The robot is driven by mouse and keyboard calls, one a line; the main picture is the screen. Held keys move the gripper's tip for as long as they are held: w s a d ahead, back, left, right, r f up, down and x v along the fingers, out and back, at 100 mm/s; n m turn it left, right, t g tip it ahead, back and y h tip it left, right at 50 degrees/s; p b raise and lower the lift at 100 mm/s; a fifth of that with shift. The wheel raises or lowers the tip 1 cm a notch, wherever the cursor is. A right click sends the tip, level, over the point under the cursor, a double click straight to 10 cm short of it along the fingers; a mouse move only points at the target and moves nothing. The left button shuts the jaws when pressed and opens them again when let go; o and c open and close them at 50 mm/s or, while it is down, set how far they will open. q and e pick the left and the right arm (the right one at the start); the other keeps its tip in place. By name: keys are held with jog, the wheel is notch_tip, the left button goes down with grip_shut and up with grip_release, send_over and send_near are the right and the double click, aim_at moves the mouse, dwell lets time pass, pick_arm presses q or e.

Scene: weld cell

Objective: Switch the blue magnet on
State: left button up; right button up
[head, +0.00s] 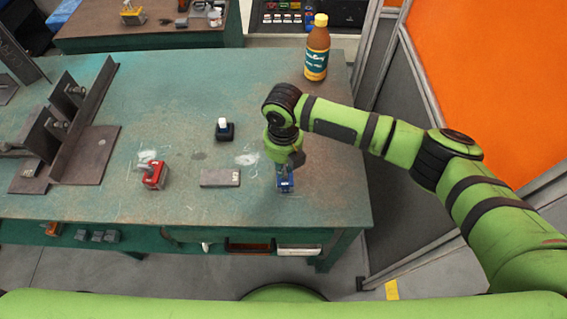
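The blue magnet (286,186) is a small blue block near the front right of the green worktable. My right gripper (284,170) points down at it from directly above, its dark fingers at or just over the magnet's top. The gripper hides the top of the magnet, so I cannot see its switch clearly. I cannot tell whether the fingers touch it or whether they are open or shut. My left gripper is not in view.
On the worktable (240,95) are a red magnet (154,176), a flat steel plate (220,177), a black block with a white knob (224,130) and a brown bottle (317,48). Welded steel angles (90,130) stand at left. An orange panel (500,75) bounds the right.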

jog(key=o, duration=0.3)
jog(key=shift+r, duration=0.15)
notch_tip(320, 180, up, 12)
jog(key=shift+f, duration=0.1)
dwell(0.7)
